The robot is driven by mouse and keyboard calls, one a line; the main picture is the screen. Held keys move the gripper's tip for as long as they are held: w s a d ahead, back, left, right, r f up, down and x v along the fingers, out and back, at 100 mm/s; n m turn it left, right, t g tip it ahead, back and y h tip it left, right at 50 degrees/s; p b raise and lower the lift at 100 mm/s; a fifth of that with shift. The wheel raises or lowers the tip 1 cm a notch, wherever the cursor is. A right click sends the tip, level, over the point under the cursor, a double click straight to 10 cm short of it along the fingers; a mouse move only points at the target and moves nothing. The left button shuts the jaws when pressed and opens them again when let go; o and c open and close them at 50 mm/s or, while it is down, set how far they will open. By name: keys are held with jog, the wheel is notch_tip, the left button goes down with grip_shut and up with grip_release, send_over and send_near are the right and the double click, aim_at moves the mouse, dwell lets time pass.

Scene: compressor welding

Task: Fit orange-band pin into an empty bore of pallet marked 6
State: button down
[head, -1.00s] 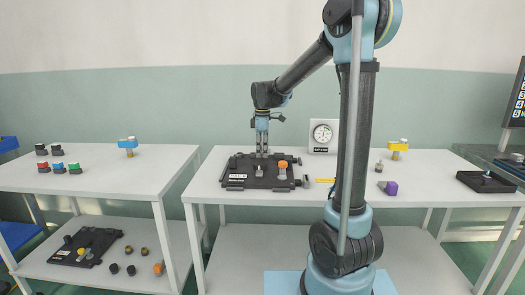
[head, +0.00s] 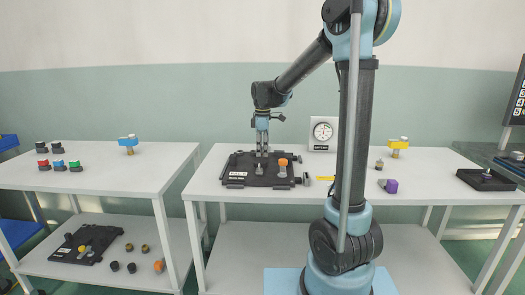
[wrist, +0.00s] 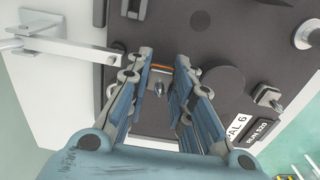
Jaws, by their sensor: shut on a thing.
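My gripper (head: 261,154) is over the dark pallet (head: 232,168) on the middle table, pointing down. In the wrist view, my gripper (wrist: 160,75) is shut on the orange-band pin (wrist: 158,67). Only a strip of its orange band shows between the fingertips; the fingers hide most of the pin. The pallet (wrist: 195,45) lies below the fingers, and its label (wrist: 236,132) reads PAL 6. I cannot tell whether the pin's lower end is inside a bore.
An orange-topped part (head: 283,163) stands on the pallet right of my gripper. A round black part (wrist: 222,86) is close to the right finger. A dial gauge (head: 323,133) stands behind. A purple part (head: 390,186) lies to the right, with bare tabletop around it.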

jog(key=shift+f, duration=0.65)
jog(key=c, duration=1.3)
grip_release()
jog(key=shift+r, duration=0.1)
notch_tip(320, 180, up, 12)
jog(key=shift+f, duration=0.15)
